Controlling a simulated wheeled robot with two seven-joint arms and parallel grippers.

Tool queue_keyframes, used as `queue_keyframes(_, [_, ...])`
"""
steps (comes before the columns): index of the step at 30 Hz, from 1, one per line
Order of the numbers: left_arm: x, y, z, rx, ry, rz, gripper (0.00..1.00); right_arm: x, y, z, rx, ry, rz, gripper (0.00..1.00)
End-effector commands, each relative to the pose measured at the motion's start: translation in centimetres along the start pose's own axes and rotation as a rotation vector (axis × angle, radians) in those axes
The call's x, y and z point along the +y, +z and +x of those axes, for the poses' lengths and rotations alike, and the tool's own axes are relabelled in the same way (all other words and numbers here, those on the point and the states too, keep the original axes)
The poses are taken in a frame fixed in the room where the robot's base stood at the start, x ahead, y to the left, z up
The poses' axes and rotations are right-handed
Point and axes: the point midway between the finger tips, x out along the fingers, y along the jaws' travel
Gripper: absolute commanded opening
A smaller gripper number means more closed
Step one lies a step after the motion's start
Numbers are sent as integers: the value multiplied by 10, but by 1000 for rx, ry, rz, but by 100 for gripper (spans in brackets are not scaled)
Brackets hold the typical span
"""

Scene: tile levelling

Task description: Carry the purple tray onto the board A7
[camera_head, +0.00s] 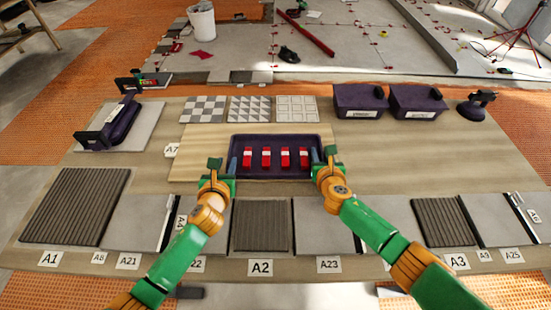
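The purple tray (275,173) holds a row of several red-and-white pieces (284,158). It appears over the right part of the pale wooden board A7 (200,150), whose label (172,149) is at its left edge. I cannot tell whether the tray rests on the board or is slightly above it. My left gripper (228,166) is at the tray's left end. My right gripper (319,158) is at its right end. Both seem to touch the tray's ends, but the fingers are too small to show whether they are closed on it.
Three patterned tiles (245,109) lie behind the board. Two purple bins (360,101) and a purple suction cup tool (476,106) stand at the back right. A purple-handled tool (122,118) lies on a grey slab at left. Grey and ribbed tiles (262,225) line the front. The table right of the tray is clear.

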Motion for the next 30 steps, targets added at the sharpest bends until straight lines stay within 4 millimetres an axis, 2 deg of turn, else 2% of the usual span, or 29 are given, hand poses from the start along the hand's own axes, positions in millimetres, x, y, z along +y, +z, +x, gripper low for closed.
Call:
queue_keyframes(3, [0, -1, -27, 1, -2, 3, 35, 0, 0, 0, 0, 0, 0, 35])
queue_keyframes(6, [0, -1, -45, 2, -2, 2, 35, 0, 0, 0, 0, 0, 0, 35])
queue_keyframes(9, [0, 0, -56, 1, -2, 0, 35, 0, 0, 0, 0, 0, 0, 35])
queue_keyframes(14, [0, 0, -61, 0, -1, -1, 35, 0, 0, -6, -3, -1, -1, 35])
queue_keyframes(17, [0, 0, -61, 0, -1, -1, 35, 0, 0, -21, -2, 2, -2, 35])
queue_keyframes(24, [0, 0, -61, -1, 0, -1, 35, -1, -1, -75, 2, 1, -2, 35])
queue_keyframes(30, [0, 0, -61, -1, 0, -1, 35, 0, -1, -111, 2, 0, -2, 35])
